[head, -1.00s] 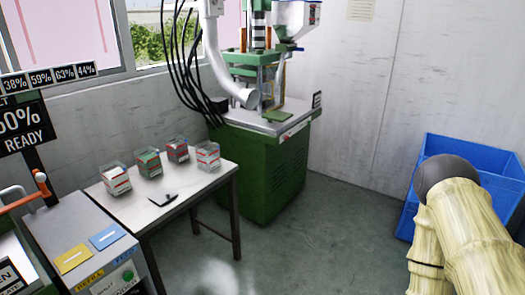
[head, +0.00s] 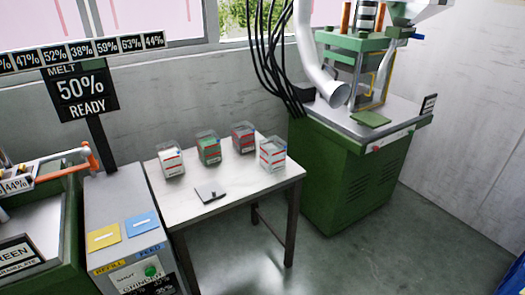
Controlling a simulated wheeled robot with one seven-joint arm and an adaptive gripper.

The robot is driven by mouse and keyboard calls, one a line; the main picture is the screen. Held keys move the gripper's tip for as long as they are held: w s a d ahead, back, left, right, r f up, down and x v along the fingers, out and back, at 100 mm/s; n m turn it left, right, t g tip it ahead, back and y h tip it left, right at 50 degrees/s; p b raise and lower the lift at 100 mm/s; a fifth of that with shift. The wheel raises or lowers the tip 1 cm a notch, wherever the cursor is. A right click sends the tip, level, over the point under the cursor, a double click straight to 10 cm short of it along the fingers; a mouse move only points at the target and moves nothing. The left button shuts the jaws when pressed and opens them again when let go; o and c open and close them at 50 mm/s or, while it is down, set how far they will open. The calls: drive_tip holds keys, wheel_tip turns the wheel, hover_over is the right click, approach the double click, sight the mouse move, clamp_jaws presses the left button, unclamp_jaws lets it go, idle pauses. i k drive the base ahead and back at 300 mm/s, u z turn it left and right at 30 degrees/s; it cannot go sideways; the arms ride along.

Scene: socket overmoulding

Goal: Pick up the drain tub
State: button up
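I cannot tell which thing is the drain tub. Several small clear tubs stand on the white table: a red-and-white one at the left (head: 171,161), a green one (head: 208,149), a dark red one at the back (head: 243,138) and a red-and-white one at the right (head: 272,155). A sliver of a large blue container (head: 516,280) shows at the lower right edge; most of it is cut off. My gripper is out of view.
The white table (head: 225,205) bears a flat grey item (head: 210,192). A grey cabinet (head: 130,210) with yellow and blue plates stands left of it, below a "50% READY" display (head: 80,92). A green machine (head: 345,180) stands right. Floor (head: 385,250) at right front is clear.

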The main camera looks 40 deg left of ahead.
sight(273, 150)
drive_tip(key=u, duration=0.7)
drive_tip(key=i, duration=0.75)
drive_tip(key=u, duration=0.8)
